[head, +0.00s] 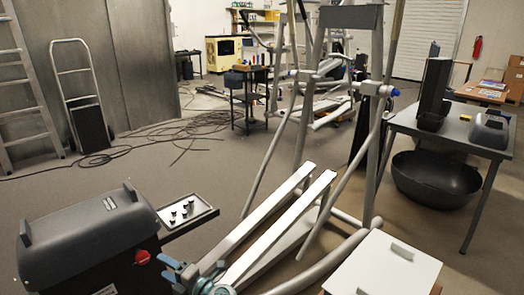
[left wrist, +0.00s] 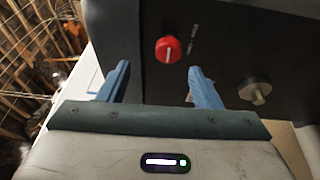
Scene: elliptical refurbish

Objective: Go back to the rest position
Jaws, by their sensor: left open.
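My left gripper (head: 170,268) is at the bottom of the head view, with its blue fingers pointing toward the red knob (head: 142,257) on the dark machine housing (head: 90,240). In the left wrist view the gripper (left wrist: 159,70) is open, with its two blue fingers apart and nothing between them. The red knob (left wrist: 168,49) shows just beyond the fingertips, and I see a gap to it in the head view. A grey-black knob (left wrist: 255,91) is to the right of the fingers. My right gripper is not in view.
A tray with small dark parts (head: 187,212) sits beside the housing. The elliptical frame (head: 300,150) with two pale rails (head: 275,222) stands at the centre. A white board (head: 385,265) is at lower right. A table (head: 455,125) stands at right above a black tub (head: 437,180). Cables (head: 150,135) lie on the floor.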

